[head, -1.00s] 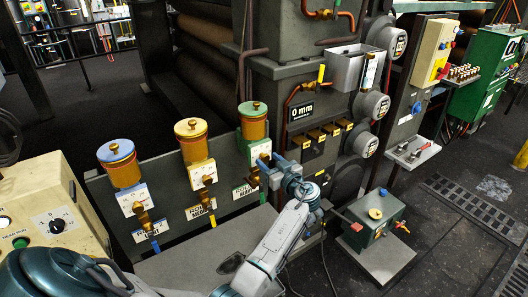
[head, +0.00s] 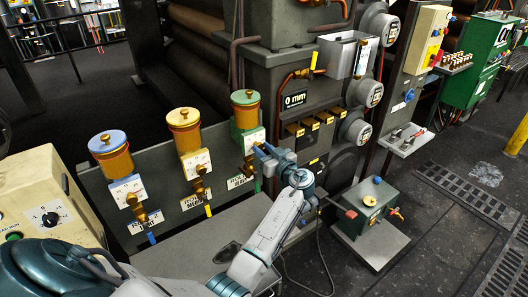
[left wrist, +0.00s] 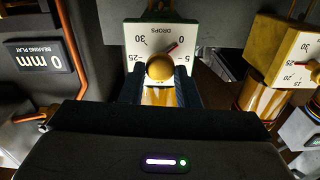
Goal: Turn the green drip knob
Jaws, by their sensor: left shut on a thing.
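The green-capped drip oiler (head: 245,98) is the rightmost of three on the grey panel. Its white dial plate shows in the left wrist view (left wrist: 140,40), upside down, with a red pointer at about 0. Its round brass drip knob (left wrist: 160,67) sits below the dial centre in that view. My left gripper (head: 259,158) reaches the oiler from the right. Its dark fingers (left wrist: 160,88) are on either side of the knob and shut on it. The contact is partly hidden by the fingers. My right gripper is not in view.
A yellow-capped oiler (head: 184,118) and a blue-capped oiler (head: 107,143) stand left of the green one. A small green pump box (head: 372,200) is on the floor at right. A beige control box (head: 45,200) stands at far left.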

